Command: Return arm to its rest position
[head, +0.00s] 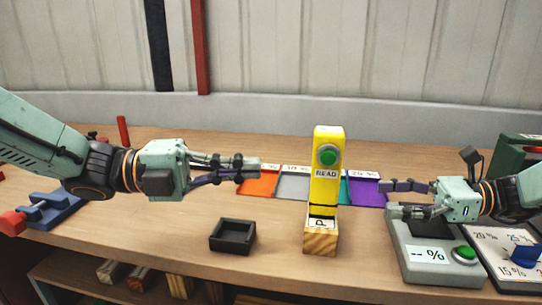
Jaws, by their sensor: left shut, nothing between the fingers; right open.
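My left gripper (252,169) reaches in from the left above the table, shut and empty. It points right toward the yellow post but is apart from it in the picture. My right gripper (398,199) comes in from the right, pointing left, open with nothing between its fingers. It is over or just behind the grey-green device (412,253) with a "-- %" display and green button. The yellow post (327,190) stands upright with a green button and a "READ" label, with a wooden block at its foot.
A small black open tray (233,235) sits on the table (170,250) near the front. A blue clamp-like tool (52,208) is at left. A percentage-marked board (500,245) is at right.

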